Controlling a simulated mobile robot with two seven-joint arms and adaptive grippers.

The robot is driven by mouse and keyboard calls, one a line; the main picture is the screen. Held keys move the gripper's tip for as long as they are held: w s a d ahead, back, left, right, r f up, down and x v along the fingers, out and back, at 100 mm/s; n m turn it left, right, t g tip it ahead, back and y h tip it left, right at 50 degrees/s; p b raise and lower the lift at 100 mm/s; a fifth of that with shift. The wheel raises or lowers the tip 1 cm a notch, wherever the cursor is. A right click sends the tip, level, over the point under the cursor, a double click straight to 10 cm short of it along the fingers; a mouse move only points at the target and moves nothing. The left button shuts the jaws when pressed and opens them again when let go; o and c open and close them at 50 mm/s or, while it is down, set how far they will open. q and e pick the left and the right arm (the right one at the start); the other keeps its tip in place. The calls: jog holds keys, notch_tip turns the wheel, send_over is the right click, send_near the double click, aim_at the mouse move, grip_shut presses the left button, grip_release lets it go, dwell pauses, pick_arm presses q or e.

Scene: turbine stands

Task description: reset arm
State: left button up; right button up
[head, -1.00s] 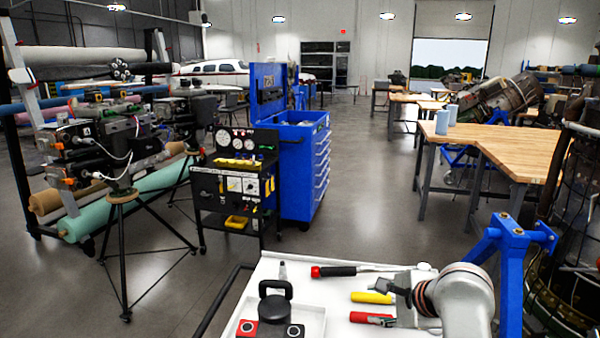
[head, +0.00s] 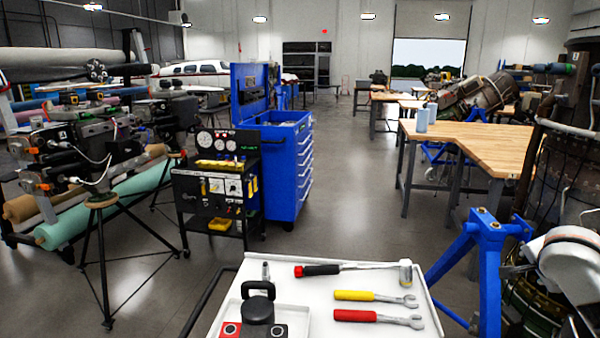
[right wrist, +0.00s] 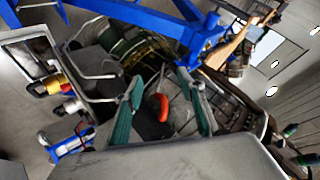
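My right arm (head: 566,265) is at the right edge of the head view, clear of the white cart top; its gripper is out of that view. In the right wrist view my right gripper (right wrist: 162,108) has its two green fingers spread wide. A curved orange-red thing (right wrist: 162,106) shows between them; I cannot tell how far off it is. In the head view a red-handled wrench (head: 378,318), a yellow-handled wrench (head: 375,298) and a hammer-like tool (head: 350,268) lie on the cart top (head: 315,285). My left gripper is not in view.
A blue stand (head: 483,260) and a turbine engine (head: 545,290) are close on the right. A black object (head: 258,312) stands in a tray on the cart's left. A black instrument cart (head: 218,190) and blue tool chest (head: 290,165) stand beyond. The middle floor is clear.

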jog(key=s+d+r+h, duration=0.2)
jog(key=d+r, duration=0.4)
jog(key=s+a+f+n+y, duration=0.1)
jog(key=a+f+n, duration=0.2)
jog(key=f+n, duration=0.45)
jog(key=s+a+f+n+t+y, duration=0.15)
jog(key=f+n, duration=0.25)
jog(key=f, duration=0.6)
jog(key=s+a+f+n+y, duration=0.1)
jog(key=a+f+n+y, duration=0.15)
jog(key=f+n, duration=0.5)
jog(key=s+a+f+n+y, duration=0.3)
jog(key=s+a+f+n, duration=0.25)
jog(key=s+f, duration=0.2)
jog(key=s+a+f+n+y, duration=0.2)
jog(key=s+a+f+n, duration=0.4)
jog(key=f, duration=0.3)
jog(key=s+a+f+m, duration=0.2)
jog(key=a+m, duration=0.2)
jog(key=a, duration=0.7)
jog(key=s+a+f+m, duration=0.1)
jog(key=a+m, duration=0.4)
jog(key=a, duration=0.7)
jog(key=shift+s+f+t+y, duration=0.35)
jog(key=shift+s+y, duration=0.05)
jog(key=shift+s, duration=0.35)
